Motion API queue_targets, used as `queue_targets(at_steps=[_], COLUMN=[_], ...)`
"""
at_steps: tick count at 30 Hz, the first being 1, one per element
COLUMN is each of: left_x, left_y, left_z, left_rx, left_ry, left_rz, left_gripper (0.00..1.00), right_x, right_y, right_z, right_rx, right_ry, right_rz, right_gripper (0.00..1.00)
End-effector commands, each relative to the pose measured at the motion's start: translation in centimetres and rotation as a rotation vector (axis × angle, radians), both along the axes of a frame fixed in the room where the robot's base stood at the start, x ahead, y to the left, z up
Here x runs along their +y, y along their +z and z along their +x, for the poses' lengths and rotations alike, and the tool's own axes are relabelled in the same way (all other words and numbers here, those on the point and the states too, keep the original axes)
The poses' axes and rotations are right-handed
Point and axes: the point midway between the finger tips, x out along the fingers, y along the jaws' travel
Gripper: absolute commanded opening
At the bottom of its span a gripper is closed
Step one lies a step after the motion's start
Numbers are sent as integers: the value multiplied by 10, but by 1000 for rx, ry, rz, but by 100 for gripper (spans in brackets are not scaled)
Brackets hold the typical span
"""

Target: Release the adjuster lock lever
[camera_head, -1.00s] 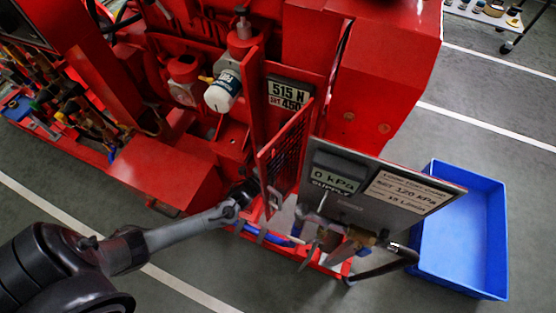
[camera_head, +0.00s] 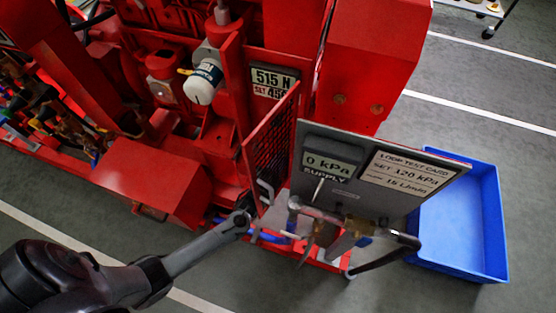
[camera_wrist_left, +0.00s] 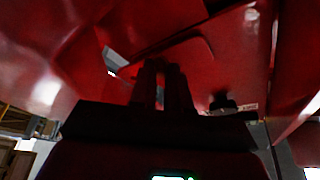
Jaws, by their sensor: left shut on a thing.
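My left gripper (camera_head: 244,214) reaches in from the lower left, beside the lower edge of the open red mesh guard (camera_head: 272,145). In the left wrist view its dark fingers (camera_wrist_left: 164,84) are close together under red metal. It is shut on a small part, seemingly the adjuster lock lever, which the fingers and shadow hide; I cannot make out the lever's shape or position. A readout (camera_head: 272,82) on the pumpset above shows 515 N, with SET 450 below it. My right gripper is not in view.
A grey supply panel (camera_head: 420,205) reading 0 kPa stands right of the guard, with a hose and fittings below. The guard has a metal handle (camera_head: 264,188). A blue bin (camera_head: 487,215) sits on the floor at right. Open floor lies in front.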

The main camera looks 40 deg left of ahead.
Motion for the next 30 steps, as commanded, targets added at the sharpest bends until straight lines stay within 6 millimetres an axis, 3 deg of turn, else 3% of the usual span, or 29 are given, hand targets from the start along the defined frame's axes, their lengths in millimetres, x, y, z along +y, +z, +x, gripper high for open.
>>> queue_targets(at_steps=[14, 15, 19, 30], left_x=[-1, -1, -1, -1], left_y=[0, 0, 0, 0], left_z=[0, 0, 0, -2], left_rx=[-3, -3, -3, -3], left_ry=[-1, -1, -1, 0], left_rz=[-13, -13, -12, -11], left_gripper=[0, 21, 41, 42], right_x=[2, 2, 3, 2], right_y=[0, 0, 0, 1], right_z=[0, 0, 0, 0], right_rx=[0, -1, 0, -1], right_ry=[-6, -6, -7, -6], right_rz=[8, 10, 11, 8], right_gripper=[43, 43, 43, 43])
